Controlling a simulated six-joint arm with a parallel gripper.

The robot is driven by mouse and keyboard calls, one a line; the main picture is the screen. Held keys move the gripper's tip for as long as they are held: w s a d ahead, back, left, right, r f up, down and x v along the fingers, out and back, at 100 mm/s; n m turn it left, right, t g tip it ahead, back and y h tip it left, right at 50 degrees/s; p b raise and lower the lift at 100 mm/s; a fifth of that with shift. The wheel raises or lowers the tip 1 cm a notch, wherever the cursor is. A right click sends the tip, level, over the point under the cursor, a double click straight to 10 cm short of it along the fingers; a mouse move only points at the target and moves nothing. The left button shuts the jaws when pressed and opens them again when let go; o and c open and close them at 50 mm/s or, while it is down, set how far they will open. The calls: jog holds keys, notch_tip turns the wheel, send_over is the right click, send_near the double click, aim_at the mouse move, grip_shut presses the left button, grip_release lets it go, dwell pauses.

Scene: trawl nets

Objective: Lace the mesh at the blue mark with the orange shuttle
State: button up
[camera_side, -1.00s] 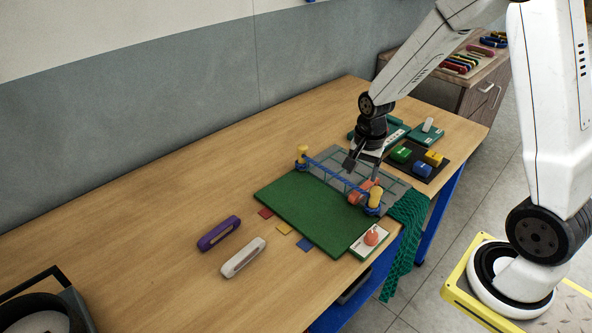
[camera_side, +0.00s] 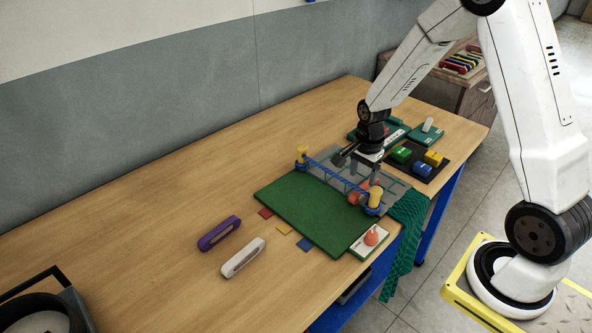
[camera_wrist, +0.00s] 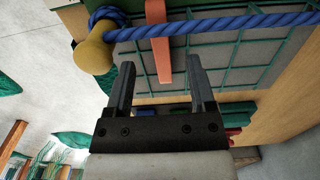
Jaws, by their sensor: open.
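The orange shuttle (camera_wrist: 161,55) lies across the blue rope (camera_wrist: 230,24) at the net frame, close to a yellow post (camera_wrist: 94,54). In the side view the shuttle (camera_side: 355,198) shows only in part, near the front yellow post (camera_side: 375,196). My gripper (camera_wrist: 160,72) is open and empty. The shuttle's near end appears between its fingers in the wrist view, with gaps on both sides. In the side view my gripper (camera_side: 364,177) is over the grey meshed panel. The blue mark (camera_side: 304,244) is a small square at the green mat's (camera_side: 310,205) front edge.
Red (camera_side: 265,212) and yellow (camera_side: 284,228) squares lie beside the mat. A purple shuttle (camera_side: 218,233) and a white one (camera_side: 242,257) lie to the left. Green netting (camera_side: 406,235) hangs off the table edge. A dark tray (camera_side: 418,160) holds coloured blocks.

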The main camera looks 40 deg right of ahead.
jog(key=shift+f, duration=2.95)
grip_shut()
